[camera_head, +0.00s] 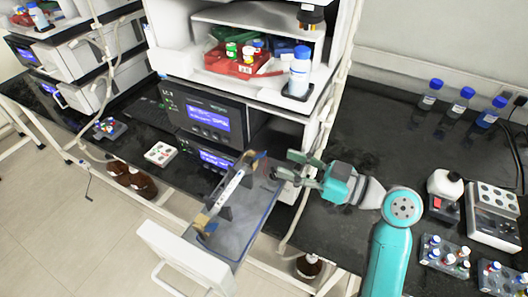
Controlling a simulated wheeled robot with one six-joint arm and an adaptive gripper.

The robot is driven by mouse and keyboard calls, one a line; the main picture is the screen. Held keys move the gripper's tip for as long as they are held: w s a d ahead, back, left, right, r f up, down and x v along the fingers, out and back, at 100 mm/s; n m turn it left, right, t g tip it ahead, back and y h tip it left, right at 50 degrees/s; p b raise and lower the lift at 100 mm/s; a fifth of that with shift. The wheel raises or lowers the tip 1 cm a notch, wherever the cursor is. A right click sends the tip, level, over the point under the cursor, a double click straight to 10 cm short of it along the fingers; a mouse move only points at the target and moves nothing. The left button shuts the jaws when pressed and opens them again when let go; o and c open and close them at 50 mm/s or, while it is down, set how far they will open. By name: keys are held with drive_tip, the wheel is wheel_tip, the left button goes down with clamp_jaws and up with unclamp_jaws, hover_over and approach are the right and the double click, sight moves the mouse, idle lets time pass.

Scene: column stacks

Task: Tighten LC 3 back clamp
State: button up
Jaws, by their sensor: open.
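The LC 3 stack (200,112) stands at the middle, with dark modules and lit blue screens. Its drawer (235,240) is pulled out toward the front. A pale column (231,187) lies along the drawer on dark supports. A tan and brown clamp (258,160) is at the column's back end, partly hard to make out. A similar tan front clamp (201,221) is at the near end. My gripper (285,165) is open and empty, just right of the back clamp. Its fingers point left toward it, and I cannot tell whether they touch.
A white drawer front (185,262) juts out over the floor. A white side frame and tubing (311,165) stand close to my gripper. Bottles and vial racks (445,256) occupy the right bench.

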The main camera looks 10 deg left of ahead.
sight(263, 154)
drive_tip(key=x, duration=0.7)
drive_tip(key=shift+a+f, duration=0.1)
drive_tip(key=shift+a, duration=0.05)
clamp_jaws()
